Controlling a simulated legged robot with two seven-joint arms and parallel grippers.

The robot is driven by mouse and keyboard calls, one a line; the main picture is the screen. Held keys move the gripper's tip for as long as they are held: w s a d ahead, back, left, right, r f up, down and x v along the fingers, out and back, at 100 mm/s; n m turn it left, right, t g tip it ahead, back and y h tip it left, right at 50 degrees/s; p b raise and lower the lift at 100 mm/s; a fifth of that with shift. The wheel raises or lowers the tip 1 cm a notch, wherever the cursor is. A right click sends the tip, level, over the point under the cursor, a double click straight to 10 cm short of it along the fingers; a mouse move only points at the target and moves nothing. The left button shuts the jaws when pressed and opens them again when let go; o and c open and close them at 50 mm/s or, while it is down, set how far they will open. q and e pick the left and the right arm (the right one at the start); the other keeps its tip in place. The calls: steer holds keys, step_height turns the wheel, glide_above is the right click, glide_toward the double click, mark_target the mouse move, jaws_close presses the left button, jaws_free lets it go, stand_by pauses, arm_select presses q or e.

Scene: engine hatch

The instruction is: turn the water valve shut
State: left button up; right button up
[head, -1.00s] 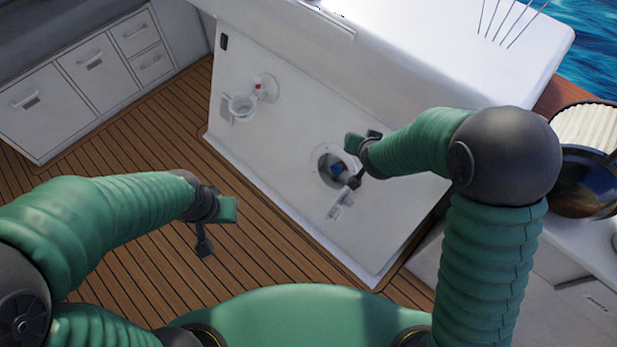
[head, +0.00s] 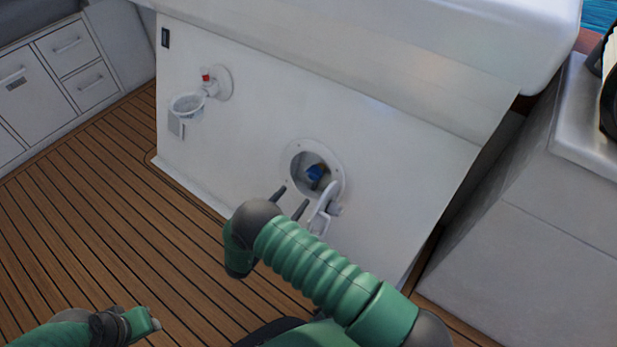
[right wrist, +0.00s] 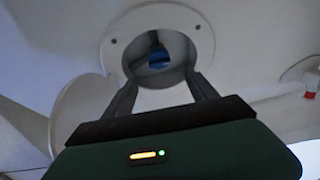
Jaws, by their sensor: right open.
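The water valve's blue handle (head: 314,172) sits inside a round recess with a white rim (head: 293,155) in the white panel. The blue part also shows in the right wrist view (right wrist: 158,60), seen between my fingers inside the ring (right wrist: 190,35). My right gripper (head: 291,198) is open and empty, just below and left of the recess in the head view. Its fingers point toward the opening and hold nothing; their exact distance from the handle cannot be told. My left gripper (head: 148,322) is at the bottom left, partly visible, far from the valve.
A white cover (head: 322,212) hangs open at the recess's lower right; a pale disc shows left in the right wrist view (right wrist: 80,108). A white cup-shaped fixture with a red part (head: 207,80) is on the panel at left. The wooden floor (head: 110,215) is clear.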

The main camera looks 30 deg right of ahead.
steer(key=b+x, duration=0.1)
steer(key=x, duration=0.3)
steer(key=b+x, duration=0.2)
steer(key=x, duration=0.2)
steer(key=b+x, duration=0.2)
steer(key=x, duration=0.2)
steer(key=shift+f, duration=0.3)
steer(key=shift+w+d+r, duration=0.15)
steer(key=shift+w+d, duration=0.05)
steer(key=shift+d, duration=0.2)
steer(key=c, duration=1.3)
arm_select(q)
steer(key=s+x, duration=0.1)
steer(key=x, duration=0.5)
steer(key=shift+s+f, duration=0.15)
steer(key=shift+f, duration=0.1)
